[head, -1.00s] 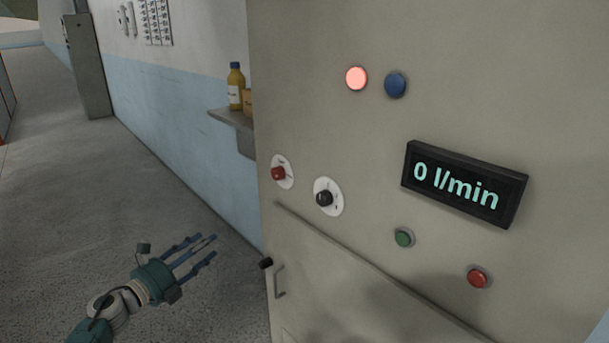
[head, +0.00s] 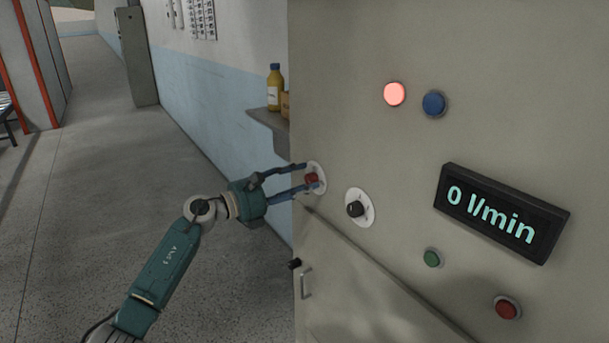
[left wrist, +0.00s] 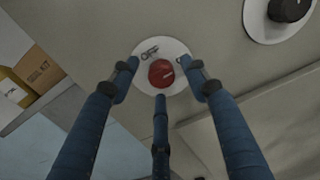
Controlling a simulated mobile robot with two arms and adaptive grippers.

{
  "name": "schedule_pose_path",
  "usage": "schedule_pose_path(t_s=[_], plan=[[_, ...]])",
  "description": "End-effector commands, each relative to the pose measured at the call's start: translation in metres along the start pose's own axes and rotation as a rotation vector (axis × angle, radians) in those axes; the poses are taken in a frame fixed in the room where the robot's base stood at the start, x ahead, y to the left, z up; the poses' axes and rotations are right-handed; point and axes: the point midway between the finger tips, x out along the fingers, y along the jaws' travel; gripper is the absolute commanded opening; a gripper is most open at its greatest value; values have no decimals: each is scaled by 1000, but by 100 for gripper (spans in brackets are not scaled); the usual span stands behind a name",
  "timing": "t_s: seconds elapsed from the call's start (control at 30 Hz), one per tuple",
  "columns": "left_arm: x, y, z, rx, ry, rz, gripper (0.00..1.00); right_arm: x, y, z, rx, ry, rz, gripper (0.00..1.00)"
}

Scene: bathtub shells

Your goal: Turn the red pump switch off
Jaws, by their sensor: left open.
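The red pump switch (head: 312,179) is a red knob on a round white plate on the left side of the beige panel. In the left wrist view the red knob (left wrist: 161,73) lies between my fingertips, with a pale mark on its face. My left gripper (head: 306,178) is open, its blue fingers reaching to the plate around the knob. In the left wrist view the left gripper (left wrist: 162,80) has fingers left, right and below the knob; I cannot tell whether they touch it. My right gripper is not in view.
A black knob (head: 355,209) on a white plate is just right. A lit red lamp (head: 395,94), a blue button (head: 434,103), a display (head: 502,213) reading 0 l/min, a green button (head: 432,258) and a red button (head: 507,307) share the panel. A shelf (head: 268,122) holds a yellow bottle (head: 275,88).

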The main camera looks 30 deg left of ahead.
Motion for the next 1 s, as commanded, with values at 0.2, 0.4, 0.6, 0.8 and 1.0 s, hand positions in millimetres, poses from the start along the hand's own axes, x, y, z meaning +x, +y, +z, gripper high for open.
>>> schedule_pose_path(t_s=[0.2, 0.4, 0.6, 0.8, 1.0], plan=[[12, 0, 0, -2, 0, -1, 46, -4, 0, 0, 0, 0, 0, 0], [12, -1, -1, -1, 0, -1, 46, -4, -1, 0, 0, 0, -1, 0], [11, -1, 0, -1, 0, -1, 10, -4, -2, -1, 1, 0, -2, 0], [11, 0, 1, -4, -2, -1, 2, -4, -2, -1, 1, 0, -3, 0], [11, 0, 2, -43, -2, 0, 2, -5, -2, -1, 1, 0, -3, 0]])
